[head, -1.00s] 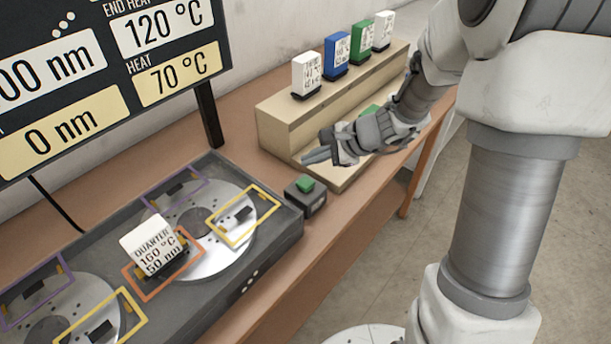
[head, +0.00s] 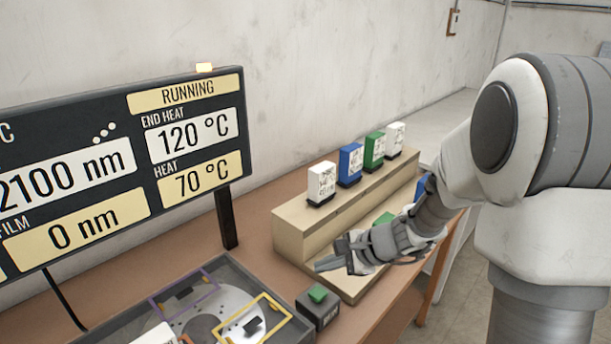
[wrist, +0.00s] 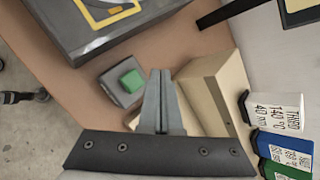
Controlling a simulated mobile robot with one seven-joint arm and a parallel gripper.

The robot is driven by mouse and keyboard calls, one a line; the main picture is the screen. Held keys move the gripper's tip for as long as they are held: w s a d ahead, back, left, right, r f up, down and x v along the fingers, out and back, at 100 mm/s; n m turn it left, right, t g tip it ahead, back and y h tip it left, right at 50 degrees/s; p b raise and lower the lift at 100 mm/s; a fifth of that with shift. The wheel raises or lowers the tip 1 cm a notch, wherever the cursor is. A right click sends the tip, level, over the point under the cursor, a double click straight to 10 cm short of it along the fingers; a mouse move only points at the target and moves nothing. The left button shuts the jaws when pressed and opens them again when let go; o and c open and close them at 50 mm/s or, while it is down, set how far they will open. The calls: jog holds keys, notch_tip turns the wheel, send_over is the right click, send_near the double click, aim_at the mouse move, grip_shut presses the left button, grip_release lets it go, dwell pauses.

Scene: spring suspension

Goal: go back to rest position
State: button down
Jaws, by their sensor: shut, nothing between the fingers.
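My gripper (head: 326,264) is shut and empty. In the head view it hangs over the front of the beige stepped rack, pointing left. In the wrist view its closed fingers (wrist: 161,90) lie between the green-button box (wrist: 122,86) and the rack (wrist: 215,92). My fingers touch nothing that I can make out.
White, blue and green labelled blocks (head: 350,164) stand on the rack's upper step. The dark plate with discs (head: 225,270) is at lower left, under the display board (head: 120,160), which reads RUNNING. Floor is open at right.

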jog(key=s+d+r+n+h, duration=0.4)
jog(key=s+r+n, duration=0.3)
jog(key=s, duration=0.4)
jog(key=s+d+r+n+h, duration=0.3)
jog(key=s+r+n, duration=0.5)
jog(key=s, duration=0.3)
jog(key=shift+s+d+t+h, duration=0.3)
jog(key=shift+s+d+h, duration=0.1)
jog(key=shift+d, duration=0.4)
jog(key=shift+a+n, duration=0.15)
jog(key=shift+n, duration=0.15)
